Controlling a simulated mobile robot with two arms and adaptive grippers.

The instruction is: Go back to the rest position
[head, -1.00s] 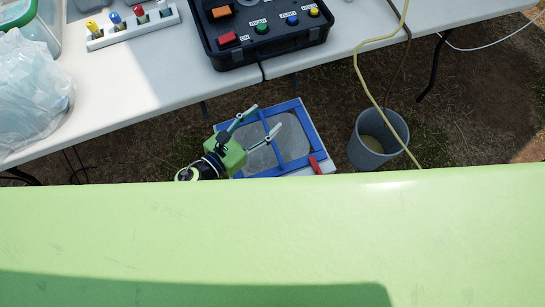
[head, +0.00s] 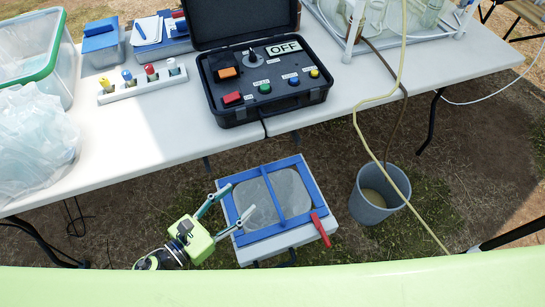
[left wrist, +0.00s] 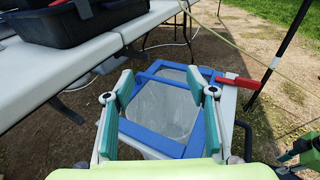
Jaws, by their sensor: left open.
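My left gripper (head: 238,200) is open, with nothing between its fingers. It is above the left edge of a white box with a blue frame (head: 278,200) on top, below the table's front edge. A blue bar crosses the frame's clear window, and a red handle (head: 320,230) is at its right. In the left wrist view, both spread fingers of my left gripper (left wrist: 160,88) show in front of the blue frame (left wrist: 160,143). I cannot tell whether they touch it.
The white table (head: 165,135) holds a black control case (head: 270,105), a strip with colored caps (head: 142,85), a plastic bag (head: 35,135) and a clear bin. Several table legs stand on the ground.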

